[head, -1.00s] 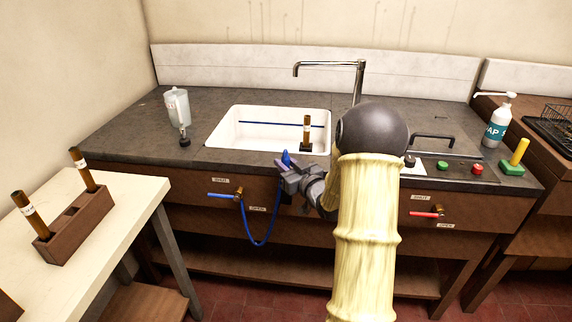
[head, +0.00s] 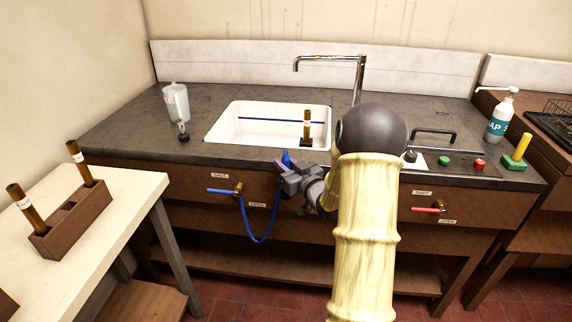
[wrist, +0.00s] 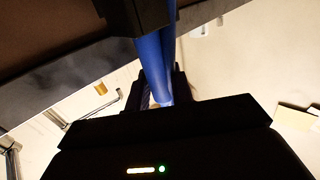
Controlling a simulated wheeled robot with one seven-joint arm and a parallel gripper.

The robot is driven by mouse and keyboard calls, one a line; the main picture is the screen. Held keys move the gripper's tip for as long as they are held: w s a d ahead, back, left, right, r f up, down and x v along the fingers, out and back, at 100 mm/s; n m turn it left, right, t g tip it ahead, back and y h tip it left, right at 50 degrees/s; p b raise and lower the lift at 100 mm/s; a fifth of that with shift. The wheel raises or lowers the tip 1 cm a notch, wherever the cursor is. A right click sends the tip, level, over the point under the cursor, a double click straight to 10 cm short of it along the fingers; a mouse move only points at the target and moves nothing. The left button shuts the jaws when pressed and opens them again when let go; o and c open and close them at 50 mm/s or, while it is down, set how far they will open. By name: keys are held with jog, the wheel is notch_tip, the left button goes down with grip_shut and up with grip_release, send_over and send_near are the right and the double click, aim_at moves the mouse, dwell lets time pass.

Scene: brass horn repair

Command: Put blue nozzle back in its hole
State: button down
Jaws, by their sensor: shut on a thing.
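The blue nozzle (head: 286,157) is in my gripper (head: 286,165), at the front edge of the counter below the sink. In the wrist view the blue nozzle (wrist: 153,60) stands between the two fingers (wrist: 160,90), which are shut on it. It passes close beside the dark counter edge. I cannot tell whether it touches the edge or sits in a hole. A blue hose (head: 262,236) hangs in a loop below the counter, from the blue-handled valve (head: 238,189) towards my gripper. The nozzle's hole is not clearly visible.
The white sink (head: 225,127) holds an upright brown tube (head: 307,124) in a dark base. A clear jug (head: 176,102) and a small dark-based item (head: 183,133) stand left of it. A red-handled valve (head: 428,209), buttons (head: 479,165) and a soap bottle (head: 499,120) are at right.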

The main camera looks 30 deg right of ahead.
jog(key=shift+f+b, duration=0.6)
jog(key=shift+f, duration=0.2)
jog(key=c, duration=1.1)
grip_release()
jog(key=shift+r, duration=0.1)
jog(key=shift+c, duration=0.2)
jog(key=shift+s+d, duration=0.1)
jog(key=shift+d, duration=0.05)
